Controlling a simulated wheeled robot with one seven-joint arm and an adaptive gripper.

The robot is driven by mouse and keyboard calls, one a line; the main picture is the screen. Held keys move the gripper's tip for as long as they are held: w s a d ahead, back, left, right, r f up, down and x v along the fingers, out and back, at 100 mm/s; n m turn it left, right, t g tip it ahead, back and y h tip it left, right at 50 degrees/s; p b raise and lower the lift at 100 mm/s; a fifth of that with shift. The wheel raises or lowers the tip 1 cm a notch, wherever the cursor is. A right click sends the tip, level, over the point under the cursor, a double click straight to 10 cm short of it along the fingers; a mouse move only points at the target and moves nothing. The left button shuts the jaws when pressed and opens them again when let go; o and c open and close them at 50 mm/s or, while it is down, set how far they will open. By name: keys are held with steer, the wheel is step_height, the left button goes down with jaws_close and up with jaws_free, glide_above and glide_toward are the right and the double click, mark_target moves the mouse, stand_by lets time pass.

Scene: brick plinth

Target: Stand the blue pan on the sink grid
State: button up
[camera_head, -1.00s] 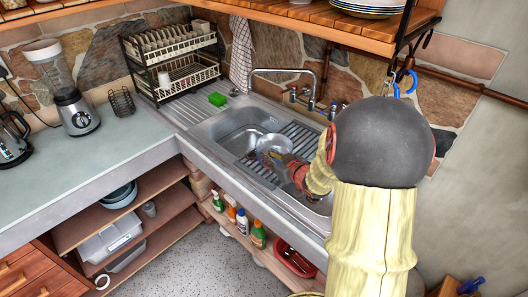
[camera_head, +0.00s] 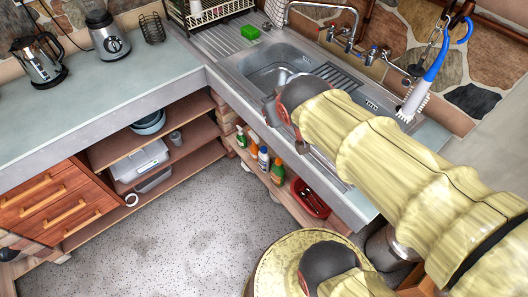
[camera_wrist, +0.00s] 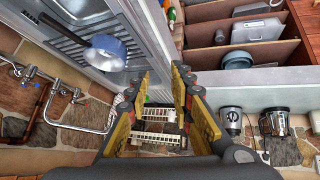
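The blue pan (camera_wrist: 108,50) shows in the wrist view, left of my gripper, with its dark handle pointing to the upper left. It lies over the ribbed sink grid (camera_wrist: 62,43); I cannot tell exactly how it rests. In the head view my arm hides most of the pan's area, while part of the ribbed grid (camera_head: 340,75) shows beyond the arm. My gripper (camera_wrist: 163,80) is open, with its two yellow-edged fingers apart and nothing between them. The pan is outside the fingers. The gripper's fingers are hidden in the head view.
The sink basin (camera_head: 265,70) is beside the grid, with a tap (camera_head: 320,8) behind it. A green sponge (camera_head: 250,32) and a dish rack (camera_head: 208,14) stand farther back. A blue-handled brush (camera_head: 425,75) hangs at the right. Bottles (camera_head: 263,157) stand below. The left worktop (camera_head: 90,100) has free room.

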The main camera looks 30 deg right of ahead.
steer(key=s+a+n+g+y, duration=0.1)
steer(key=s+a+g+y, duration=0.1)
steer(key=s+a, duration=0.7)
steer(key=shift+s+a+r+y, duration=0.35)
steer(key=shift+s+y, duration=0.05)
steer(key=shift+s, duration=0.05)
steer(key=shift+d, duration=0.1)
